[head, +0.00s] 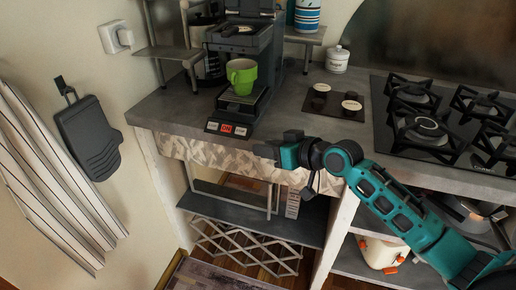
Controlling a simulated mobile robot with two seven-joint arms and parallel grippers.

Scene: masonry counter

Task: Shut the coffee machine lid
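The dark grey coffee machine (266,62) stands at the back of the counter, near its left end. Its lid (250,8) appears raised at the top edge of the head view, above the open top (238,30); part of it may be cut off. A green mug (242,76) stands on the machine's front base, behind a row of buttons. My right gripper (268,147) is in front of the counter's front edge, below and apart from the machine. Its finger gap is not clear from this angle. My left gripper is out of view.
A gas hob (440,122) fills the counter's right side. A dark plate with two pale discs (336,102) and a white lidded jar (337,60) stand between it and the machine. A small shelf (168,53) stands left of the machine. An open shelf (250,222) lies below.

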